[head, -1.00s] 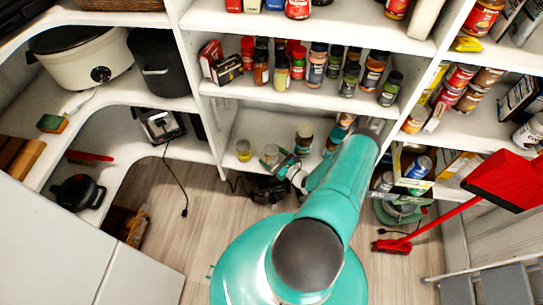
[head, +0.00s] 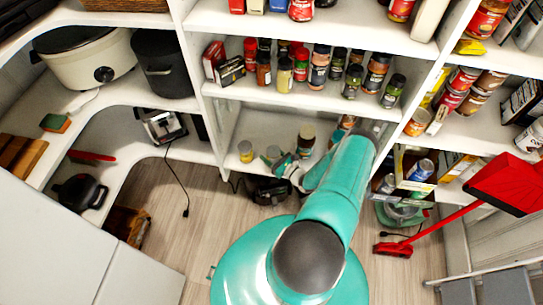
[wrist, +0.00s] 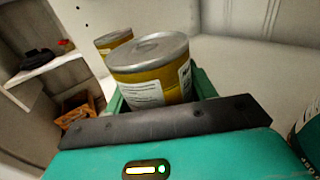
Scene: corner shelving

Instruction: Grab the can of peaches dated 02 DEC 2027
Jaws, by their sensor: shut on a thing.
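A yellow can with a silver lid (wrist: 152,68) stands between the green fingers of my gripper (wrist: 160,98) in the wrist view. The gripper is shut on it. Part of a white label with print shows, but I cannot read a date. In the head view this can (head: 273,153) is small, at my gripper (head: 283,163) on the low middle shelf. A second yellow can (head: 245,151) stands to its left on the same shelf, apart from the gripper. It also shows behind the held can in the wrist view (wrist: 112,40).
A dark-lidded jar (head: 306,138) stands right of the gripper on the low shelf (head: 262,124). The shelf above (head: 235,92) carries several spice jars. A dark appliance (head: 268,188) sits below the gripper.

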